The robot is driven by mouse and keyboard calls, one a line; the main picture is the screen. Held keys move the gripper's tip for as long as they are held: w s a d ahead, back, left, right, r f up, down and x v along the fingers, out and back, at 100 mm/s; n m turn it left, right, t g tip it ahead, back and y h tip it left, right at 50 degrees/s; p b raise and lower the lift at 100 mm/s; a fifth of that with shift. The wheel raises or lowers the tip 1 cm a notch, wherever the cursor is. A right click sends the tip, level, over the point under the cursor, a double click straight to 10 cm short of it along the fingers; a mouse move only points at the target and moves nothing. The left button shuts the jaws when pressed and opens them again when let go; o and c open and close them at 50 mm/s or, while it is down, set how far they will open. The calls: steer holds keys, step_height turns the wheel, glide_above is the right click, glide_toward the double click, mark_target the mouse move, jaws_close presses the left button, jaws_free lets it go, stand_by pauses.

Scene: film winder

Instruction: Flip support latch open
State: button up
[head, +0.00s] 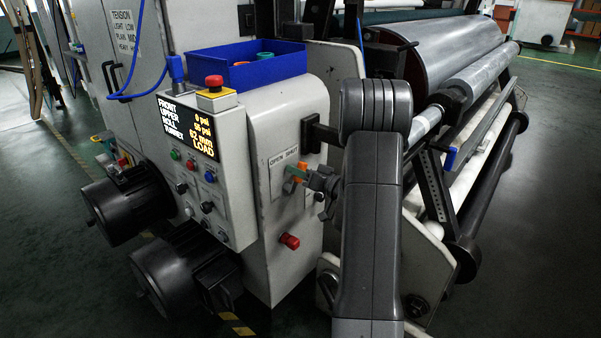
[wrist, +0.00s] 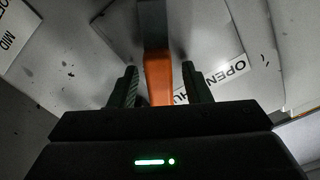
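The latch lever has an orange grip and stands beside an OPEN/SHUT label (head: 283,158) on the pale machine housing. In the wrist view the orange grip (wrist: 158,78) sits between my two fingers, with a grey bar (wrist: 153,22) beyond it. My gripper (wrist: 160,84) is open around the grip, with a gap visible on each side. In the head view my gripper (head: 297,176) is at the orange grip (head: 300,167), and my arm hides part of the housing to the right.
A red knob (head: 289,241) sticks out below the lever. A control panel (head: 199,165) with buttons is to the left, under a blue tray (head: 245,72). A black bracket (head: 320,133) juts out above. A large roll (head: 440,48) lies behind my arm.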

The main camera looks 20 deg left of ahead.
mark_target(278, 176)
jaws_close()
steer(key=shift+s+n+b, duration=0.1)
steer(key=shift+n+b, duration=0.2)
steer(key=s+n+b, duration=0.1)
steer(key=n, duration=0.1)
steer(key=n+b, duration=0.1)
steer(key=b, duration=0.1)
steer(key=s+a+n+b, duration=0.1)
steer(key=n+b, duration=0.1)
steer(key=shift+s+r+n, duration=0.1)
steer(key=shift+s+n, duration=0.2)
steer(key=shift+s, duration=0.05)
steer(key=s+n+b, duration=0.1)
steer(key=n+b, duration=0.3)
steer(key=s+a+n+b, duration=0.1)
steer(key=b, duration=0.1)
steer(key=shift+s+f+n, duration=0.2)
steer(key=shift+s+n, duration=0.1)
steer(key=shift+n, duration=0.1)
steer(key=shift+o, duration=0.2)
jaws_free()
